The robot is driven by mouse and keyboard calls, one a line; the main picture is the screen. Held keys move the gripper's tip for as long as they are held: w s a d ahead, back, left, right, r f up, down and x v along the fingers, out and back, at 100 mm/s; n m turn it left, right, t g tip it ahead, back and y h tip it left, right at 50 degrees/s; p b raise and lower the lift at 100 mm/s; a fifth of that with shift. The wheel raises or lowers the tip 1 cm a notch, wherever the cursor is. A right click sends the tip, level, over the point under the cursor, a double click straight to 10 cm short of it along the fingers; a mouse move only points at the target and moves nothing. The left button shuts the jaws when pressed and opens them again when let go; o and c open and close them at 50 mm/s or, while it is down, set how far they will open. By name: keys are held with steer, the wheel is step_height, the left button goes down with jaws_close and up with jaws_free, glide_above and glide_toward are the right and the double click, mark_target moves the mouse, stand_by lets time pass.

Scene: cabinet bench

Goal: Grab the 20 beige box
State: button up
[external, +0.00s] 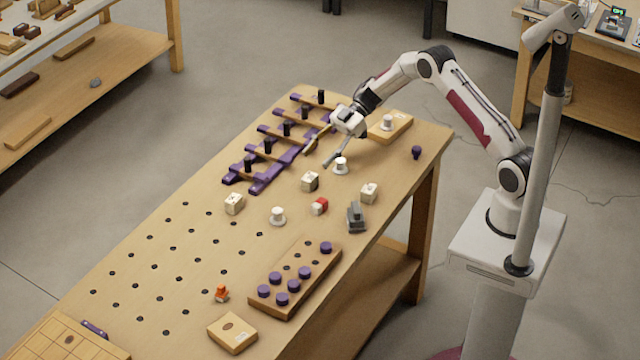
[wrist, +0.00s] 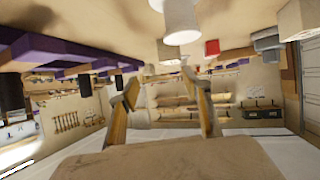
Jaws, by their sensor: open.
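Several small beige boxes stand on the wooden bench: one (external: 310,181) near the middle, one (external: 368,193) to its right, one (external: 234,204) to its left. Their markings are too small to read, so I cannot tell which is the 20. A larger, flat beige box (external: 232,333) lies at the front edge. My gripper (external: 318,156) is open and empty above the bench, just left of a white knob (external: 341,165). In the wrist view, the open fingers (wrist: 160,80) have nothing between them, and a pale box (wrist: 297,22) shows at the upper right.
A purple-and-wood rack (external: 270,150) with black pegs stands left of my gripper. A red-and-white block (external: 319,206), a grey object (external: 356,217) and another white knob (external: 278,216) stand near the boxes. A board with purple knobs (external: 295,280) lies nearer the front. The holed left area is mostly clear.

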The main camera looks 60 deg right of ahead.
mark_target(309, 177)
steer(key=shift+s+f+g, duration=0.6)
steer(key=shift+s+f, duration=0.3)
steer(key=shift+s, duration=0.05)
steer(key=shift+x, duration=1.25)
steer(key=shift+w, duration=0.1)
steer(key=shift+x, duration=2.65)
steer(key=shift+r, duration=0.15)
steer(key=shift+c, duration=0.3)
jaws_close()
